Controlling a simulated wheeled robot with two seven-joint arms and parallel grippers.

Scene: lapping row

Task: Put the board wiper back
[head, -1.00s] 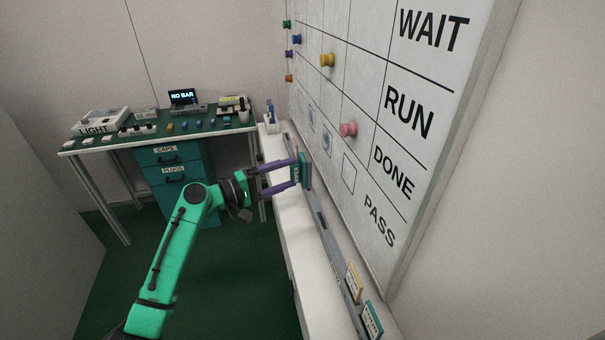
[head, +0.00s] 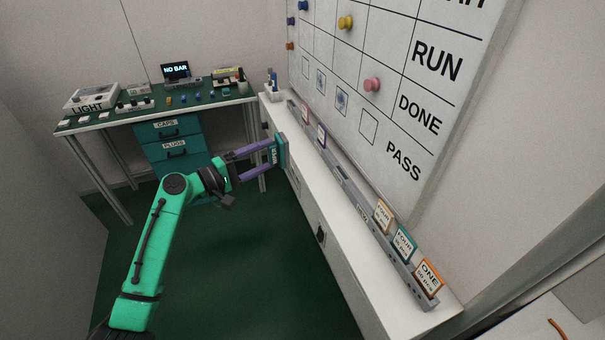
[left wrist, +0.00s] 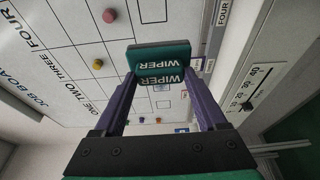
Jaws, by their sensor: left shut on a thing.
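The board wiper (head: 280,153) is a teal and grey block. It also shows in the left wrist view (left wrist: 160,58), with the word WIPER on it. My left gripper (head: 274,153) is shut on it, with a purple finger on each side. It holds the wiper near the left edge of the white ledge (head: 333,208) below the job board (head: 400,75). I cannot tell whether the wiper touches the ledge. My right gripper is not in view.
A grey rail (head: 345,186) on the ledge holds several label cards, including the ONE card (head: 429,277). A pen holder (head: 271,87) stands at the ledge's far end. A bench (head: 150,107) with devices stands at the back left. Green floor (head: 250,270) is open left of the ledge.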

